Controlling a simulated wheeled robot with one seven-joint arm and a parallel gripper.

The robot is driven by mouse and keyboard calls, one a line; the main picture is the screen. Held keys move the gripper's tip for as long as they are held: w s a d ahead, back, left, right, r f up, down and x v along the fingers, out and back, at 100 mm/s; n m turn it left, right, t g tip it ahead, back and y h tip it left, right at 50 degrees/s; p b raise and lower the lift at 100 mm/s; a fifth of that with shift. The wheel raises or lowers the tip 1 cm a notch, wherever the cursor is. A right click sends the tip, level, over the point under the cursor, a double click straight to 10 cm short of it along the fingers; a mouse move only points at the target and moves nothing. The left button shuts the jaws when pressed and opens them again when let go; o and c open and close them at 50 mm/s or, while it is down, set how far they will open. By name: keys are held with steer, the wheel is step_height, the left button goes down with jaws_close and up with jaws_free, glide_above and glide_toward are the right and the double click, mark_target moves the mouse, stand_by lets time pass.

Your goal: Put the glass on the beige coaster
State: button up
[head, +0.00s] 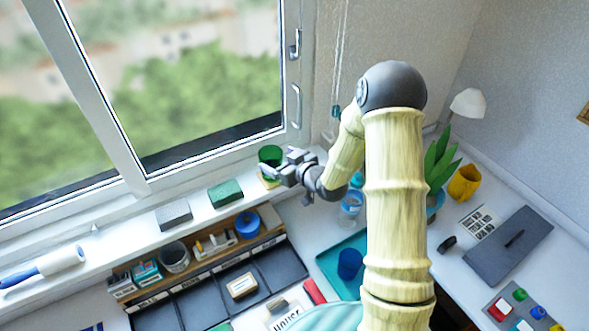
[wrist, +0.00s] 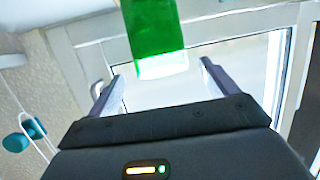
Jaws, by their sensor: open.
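The green glass (head: 270,156) stands upright at the windowsill, just behind my gripper in the head view. A small beige patch, which looks like the beige coaster (head: 268,182), shows directly below it, mostly hidden by my gripper. In the wrist view the green glass (wrist: 155,30) is at the top centre, with its pale end between and beyond the fingers. My gripper (head: 281,165) is open and close to the glass; its two fingers (wrist: 157,78) show apart with nothing clamped. I cannot tell whether any finger touches the glass.
A green block (head: 225,193) and a grey block (head: 174,216) lie on the sill to the left. The window frame (head: 297,80) is close behind. A bottle (head: 350,210) stands right of my gripper. A blue cup (head: 350,263) is on the teal tray (head: 326,262).

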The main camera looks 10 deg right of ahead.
steer(key=b+v, duration=0.1)
steer(key=v, duration=0.6)
stand_by(0.4)
steer(key=s+d+r+m+g+h, duration=0.1)
steer(key=s+d+m+g+h, duration=0.1)
steer(key=s, duration=0.5)
steer(key=s+d+m+g+h, duration=0.2)
steer(key=s+g+h, duration=0.1)
steer(key=s, duration=0.3)
steer(key=s+d+r+m+g+h, duration=0.1)
steer(key=s+d+m+g+h, duration=0.1)
steer(key=s, duration=0.5)
steer(key=g+h, duration=0.1)
steer(key=g, duration=0.1)
steer(key=shift+s+d+r+m+g, duration=0.3)
steer(key=shift+d+m, duration=0.1)
